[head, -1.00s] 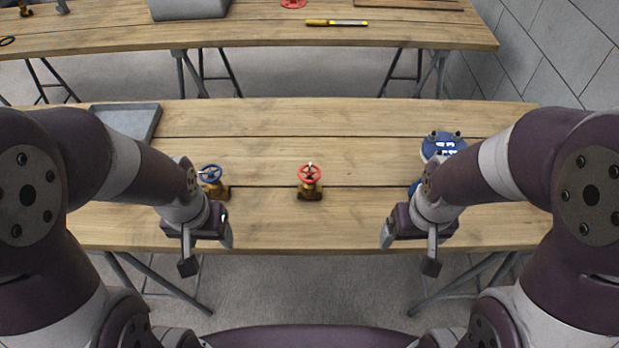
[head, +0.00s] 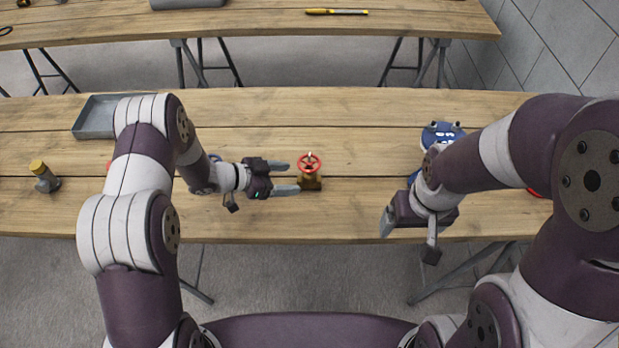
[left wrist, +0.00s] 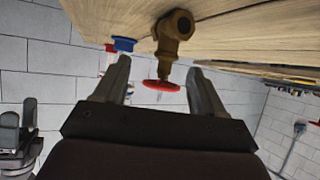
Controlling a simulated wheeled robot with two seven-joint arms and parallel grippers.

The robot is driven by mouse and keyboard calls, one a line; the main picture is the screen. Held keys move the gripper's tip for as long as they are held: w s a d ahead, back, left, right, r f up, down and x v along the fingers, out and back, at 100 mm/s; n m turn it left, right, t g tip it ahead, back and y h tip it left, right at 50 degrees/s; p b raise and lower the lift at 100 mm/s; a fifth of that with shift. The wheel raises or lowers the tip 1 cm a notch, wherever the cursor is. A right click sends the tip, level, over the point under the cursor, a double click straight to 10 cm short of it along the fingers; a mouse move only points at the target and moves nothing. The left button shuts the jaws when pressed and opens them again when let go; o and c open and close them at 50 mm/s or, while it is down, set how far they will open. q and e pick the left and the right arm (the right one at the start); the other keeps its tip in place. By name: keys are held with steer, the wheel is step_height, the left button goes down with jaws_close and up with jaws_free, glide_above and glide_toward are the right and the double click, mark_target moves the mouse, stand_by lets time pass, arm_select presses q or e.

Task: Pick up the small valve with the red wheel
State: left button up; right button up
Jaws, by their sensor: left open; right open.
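The small brass valve with the red wheel (head: 309,165) stands upright near the middle of the near table. My left gripper (head: 284,177) is open, pointing right, with its fingertips just left of the valve. In the left wrist view the red wheel (left wrist: 161,85) and brass body (left wrist: 174,30) show ahead, between the lines of the two open fingers (left wrist: 158,85). I cannot tell whether the fingers touch it. My right gripper (head: 408,232) is open and empty at the table's front edge on the right.
A blue pump part (head: 440,137) stands right of the valve, partly behind my right arm. A grey tray (head: 95,118) lies at the left, with a yellow-capped item (head: 43,176) in front. A blue-wheeled valve is mostly hidden by my left arm. The table behind the red valve is clear.

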mark_target(304, 176)
arm_select(q)
steer(key=x, duration=0.3)
steer(key=w+p+x, duration=0.1)
steer(key=x, duration=0.2)
steer(key=shift+d+f, duration=0.15)
steer(key=shift+f, duration=0.05)
jaws_close()
